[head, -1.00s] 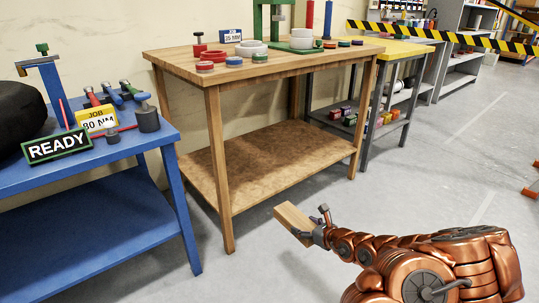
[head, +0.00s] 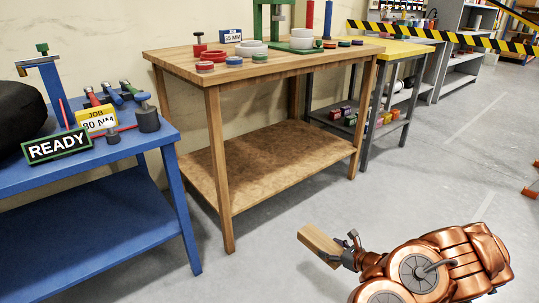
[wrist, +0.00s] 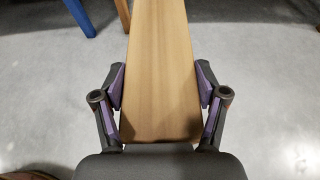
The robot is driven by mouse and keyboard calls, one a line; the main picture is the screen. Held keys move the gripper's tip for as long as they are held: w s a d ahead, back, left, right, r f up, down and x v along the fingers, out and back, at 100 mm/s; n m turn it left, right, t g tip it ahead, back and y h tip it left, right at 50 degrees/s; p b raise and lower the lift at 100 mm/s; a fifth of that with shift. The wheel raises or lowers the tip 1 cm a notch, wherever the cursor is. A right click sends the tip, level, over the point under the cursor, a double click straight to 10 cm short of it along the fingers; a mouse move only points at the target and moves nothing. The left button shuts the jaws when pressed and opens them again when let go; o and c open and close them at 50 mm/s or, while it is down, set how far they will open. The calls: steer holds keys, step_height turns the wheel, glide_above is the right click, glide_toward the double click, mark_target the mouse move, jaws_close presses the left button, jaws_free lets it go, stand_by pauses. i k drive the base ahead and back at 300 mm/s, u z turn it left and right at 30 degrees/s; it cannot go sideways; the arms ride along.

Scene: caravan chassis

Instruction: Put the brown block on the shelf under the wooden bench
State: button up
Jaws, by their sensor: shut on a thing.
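The brown block (head: 321,243) is a long, light wooden piece held in my gripper (head: 344,252), in front of and to the right of the wooden bench (head: 214,154). In the wrist view the block (wrist: 160,70) runs forward between the two fingers of my gripper (wrist: 160,92), which close on its sides. The bench's lower shelf (head: 262,160) is a bare brown board near the floor. The block is apart from the bench and the shelf, over open floor.
A blue table (head: 90,159) with a READY sign (head: 58,145) stands at the left. A yellow-topped bench (head: 408,50) with small coloured blocks below stands behind right. Cups and rings sit on the wooden bench top.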

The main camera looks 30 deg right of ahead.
mark_target(249, 177)
steer(key=i, duration=1.5)
